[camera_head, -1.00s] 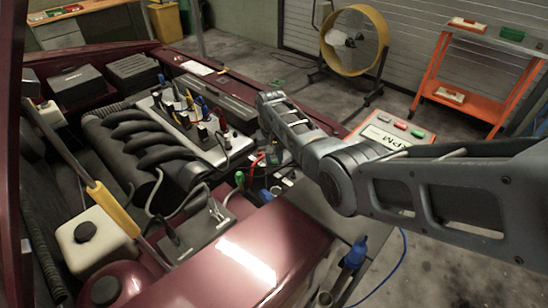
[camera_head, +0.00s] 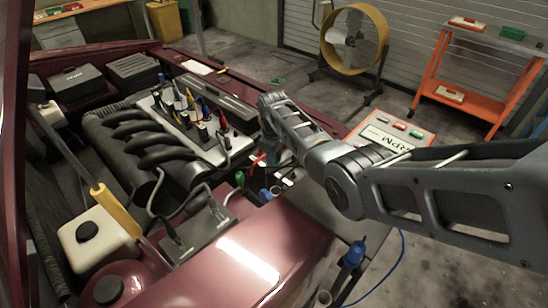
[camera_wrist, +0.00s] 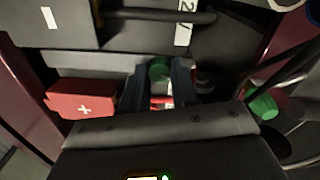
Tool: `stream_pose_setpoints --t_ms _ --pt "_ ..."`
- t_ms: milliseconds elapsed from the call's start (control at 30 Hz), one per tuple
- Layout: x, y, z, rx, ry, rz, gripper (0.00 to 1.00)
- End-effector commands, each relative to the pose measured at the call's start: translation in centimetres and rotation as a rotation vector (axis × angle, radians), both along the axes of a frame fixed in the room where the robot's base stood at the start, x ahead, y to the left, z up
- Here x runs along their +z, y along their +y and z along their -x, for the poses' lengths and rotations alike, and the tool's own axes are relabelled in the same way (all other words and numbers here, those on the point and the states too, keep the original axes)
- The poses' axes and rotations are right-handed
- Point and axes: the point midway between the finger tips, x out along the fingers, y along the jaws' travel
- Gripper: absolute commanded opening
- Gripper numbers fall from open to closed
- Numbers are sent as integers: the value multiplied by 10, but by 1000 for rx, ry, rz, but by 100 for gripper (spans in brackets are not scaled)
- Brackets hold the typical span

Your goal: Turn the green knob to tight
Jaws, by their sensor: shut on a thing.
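In the wrist view my gripper (camera_wrist: 160,74) has its two dark fingers on either side of a round green knob (camera_wrist: 159,68). The fingers are shut on the knob, and its green top shows between them. A second green piece (camera_wrist: 263,106) shows to the right, apart from the fingers. In the head view a small green piece (camera_head: 239,178) stands near the front of the engine bay; I cannot tell which of the two it is. My wrist hides the gripped knob there. The knob's tight mark cannot be made out.
Cables run close on the right. In the head view the engine (camera_head: 150,150) is left of my arm, and the car's red front panel (camera_head: 250,250) is below it.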

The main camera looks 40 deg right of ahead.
Motion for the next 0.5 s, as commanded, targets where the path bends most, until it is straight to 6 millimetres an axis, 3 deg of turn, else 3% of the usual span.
stream_pose_setpoints --t_ms 500 --pt "1 0 0 312 -2 1 0"
